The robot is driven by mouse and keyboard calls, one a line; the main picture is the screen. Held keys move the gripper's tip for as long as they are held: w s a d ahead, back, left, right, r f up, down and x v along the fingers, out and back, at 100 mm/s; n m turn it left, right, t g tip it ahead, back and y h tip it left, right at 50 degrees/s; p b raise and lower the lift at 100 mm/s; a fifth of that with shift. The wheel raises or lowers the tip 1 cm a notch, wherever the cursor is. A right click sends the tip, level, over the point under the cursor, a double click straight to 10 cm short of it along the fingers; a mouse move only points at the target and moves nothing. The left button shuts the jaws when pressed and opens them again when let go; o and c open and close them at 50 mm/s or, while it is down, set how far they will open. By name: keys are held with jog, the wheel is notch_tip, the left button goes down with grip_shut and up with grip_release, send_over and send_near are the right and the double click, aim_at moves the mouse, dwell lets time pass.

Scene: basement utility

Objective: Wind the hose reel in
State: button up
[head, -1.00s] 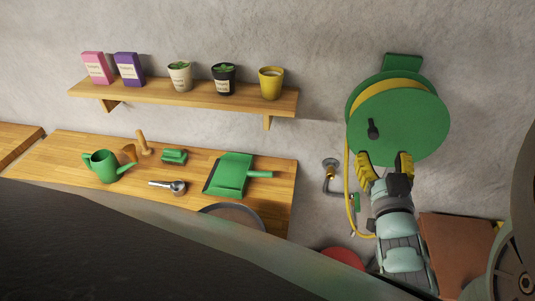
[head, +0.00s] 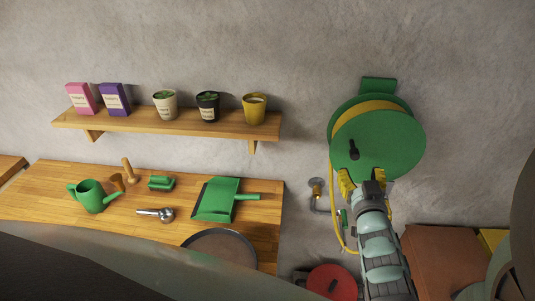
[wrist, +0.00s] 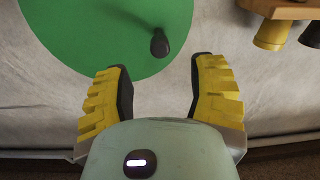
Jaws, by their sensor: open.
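The green hose reel (head: 385,140) is mounted on the wall, with yellow hose (head: 336,215) wound behind its front disc and a length hanging down at the left. Its dark crank knob (head: 354,150) sticks out on the left part of the disc. In the wrist view the disc (wrist: 95,30) fills the upper left and the knob (wrist: 159,43) is ahead, between and beyond the fingertips. My gripper (head: 361,178) is open and empty in front of the disc's lower edge, below the knob. Its yellow fingers (wrist: 160,75) are apart and do not touch the knob.
A wooden shelf (head: 170,123) with seed boxes, pots and a yellow cup (head: 254,108) is to the left. Below it is a bench (head: 50,183) with a watering can (head: 92,196) and dustpan (head: 216,199). A tap (head: 317,188) is beside the hose. A red round object (head: 331,280) is low down.

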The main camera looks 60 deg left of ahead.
aim_at(356, 158)
jog(key=p+x, duration=0.2)
jog(key=x, duration=0.2)
jog(key=shift+w+a+r, duration=0.15)
jog(key=shift+w+a, duration=0.1)
jog(key=shift+w, duration=0.1)
jog(key=shift+p+x, duration=0.5)
jog(key=shift+x, duration=1.15)
jog(key=shift+c, duration=0.3)
grip_shut()
